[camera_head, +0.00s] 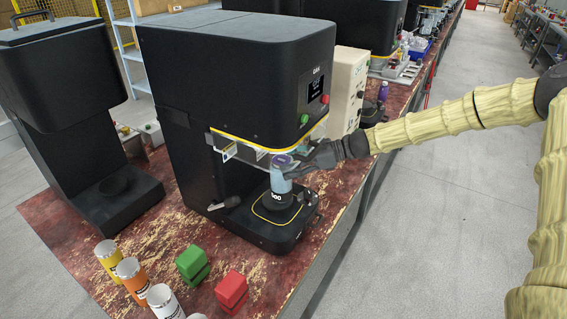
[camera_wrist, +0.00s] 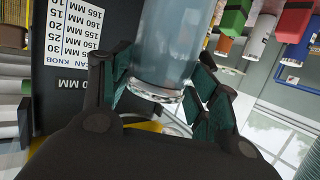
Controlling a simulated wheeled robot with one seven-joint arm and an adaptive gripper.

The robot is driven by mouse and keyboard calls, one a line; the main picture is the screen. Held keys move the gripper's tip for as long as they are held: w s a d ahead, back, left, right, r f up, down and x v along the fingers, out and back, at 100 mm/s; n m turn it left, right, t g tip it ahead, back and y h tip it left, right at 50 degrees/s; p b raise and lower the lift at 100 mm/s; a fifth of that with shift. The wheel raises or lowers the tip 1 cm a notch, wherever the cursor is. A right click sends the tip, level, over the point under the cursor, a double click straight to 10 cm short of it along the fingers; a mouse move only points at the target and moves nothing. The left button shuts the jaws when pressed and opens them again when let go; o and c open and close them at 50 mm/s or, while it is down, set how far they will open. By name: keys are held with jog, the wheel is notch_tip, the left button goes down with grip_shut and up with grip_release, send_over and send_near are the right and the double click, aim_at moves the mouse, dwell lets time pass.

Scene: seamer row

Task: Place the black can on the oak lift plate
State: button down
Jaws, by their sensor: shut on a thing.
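My gripper (camera_head: 290,168) reaches in from the right under the head of the nearest black seamer. It is shut on an upright can (camera_head: 281,184), blue-grey above with a purple-tinted top. In the wrist view the blue-grey can (camera_wrist: 168,50) lies between the fingers, with a silvery rim. A black part with white lettering (camera_head: 277,196) shows below the blue-grey in the head view; I cannot tell whether it belongs to the can. The round black lift plate (camera_head: 278,206) is directly below, inside a yellow outline. I see no oak colour, and contact is unclear.
The seamer (camera_head: 235,75) has a clear guard (camera_head: 240,150) close to my gripper. A green block (camera_head: 192,262), a red block (camera_head: 231,289) and several cans, including a yellow one (camera_head: 108,256), stand in front. Another black machine (camera_head: 60,75) stands left. The right aisle is clear.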

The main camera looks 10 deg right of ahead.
jog(key=shift+w+a+r+p, duration=0.15)
jog(key=shift+a+p, duration=0.25)
jog(key=shift+a, duration=0.45)
jog(key=shift+d+f, duration=0.1)
jog(key=shift+f, duration=0.35)
jog(key=shift+c, duration=2)
grip_release()
jog(key=b+v, duration=0.2)
jog(key=v, duration=1)
jog(key=shift+b, duration=0.3)
